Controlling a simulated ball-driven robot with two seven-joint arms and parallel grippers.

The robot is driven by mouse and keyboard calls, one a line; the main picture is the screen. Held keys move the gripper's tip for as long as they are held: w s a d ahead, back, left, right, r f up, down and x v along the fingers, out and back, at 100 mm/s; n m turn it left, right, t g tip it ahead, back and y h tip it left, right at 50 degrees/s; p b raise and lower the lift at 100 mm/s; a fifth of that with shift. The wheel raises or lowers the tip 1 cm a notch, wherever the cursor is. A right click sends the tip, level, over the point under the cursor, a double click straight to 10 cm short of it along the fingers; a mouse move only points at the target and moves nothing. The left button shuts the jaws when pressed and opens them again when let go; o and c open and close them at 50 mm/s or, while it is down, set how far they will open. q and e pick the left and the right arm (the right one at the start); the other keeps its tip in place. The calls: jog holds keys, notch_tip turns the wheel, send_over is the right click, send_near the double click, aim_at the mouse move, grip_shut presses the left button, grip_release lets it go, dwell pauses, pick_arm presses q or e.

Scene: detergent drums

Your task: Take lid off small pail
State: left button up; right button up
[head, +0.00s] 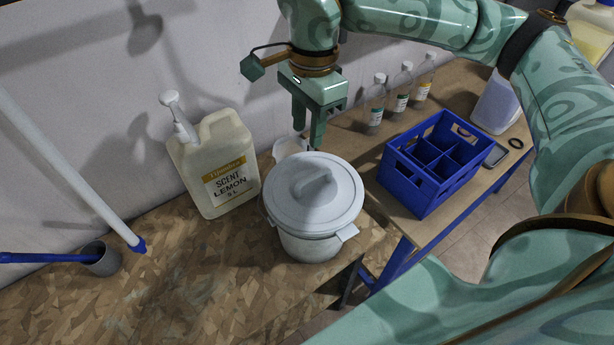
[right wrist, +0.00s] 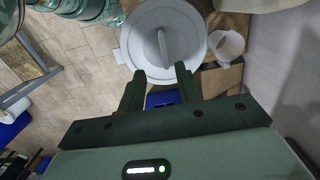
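The small pail (head: 312,246) is white and stands upright near the table edge, in the middle of the head view. Its round lid (head: 285,200) sits on top and has a raised loop handle (head: 316,185). The lid and handle (right wrist: 164,48) also show at the top of the right wrist view. My right gripper (head: 308,135) points down behind the pail, apart from the lid. In the right wrist view its two fingers (right wrist: 159,69) are spread with nothing between them. My left gripper is not in view.
A lemon scent jug (head: 222,188) stands left of the pail, against the wall. A white cup (head: 288,146) is just behind the pail. A blue divided crate (head: 414,187) and several clear bottles (head: 401,95) are to the right.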

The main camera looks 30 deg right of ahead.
jog(key=d, duration=0.2)
jog(key=b, duration=0.1)
send_over(314, 175)
jog(key=shift+h, duration=0.3)
notch_tip(314, 175, down, 10)
jog(key=shift+s+r, duration=0.1)
jog(key=shift+r, duration=0.05)
notch_tip(314, 175, down, 6)
jog(key=shift+r+b, duration=0.1)
jog(key=shift+b, duration=0.35)
grip_shut()
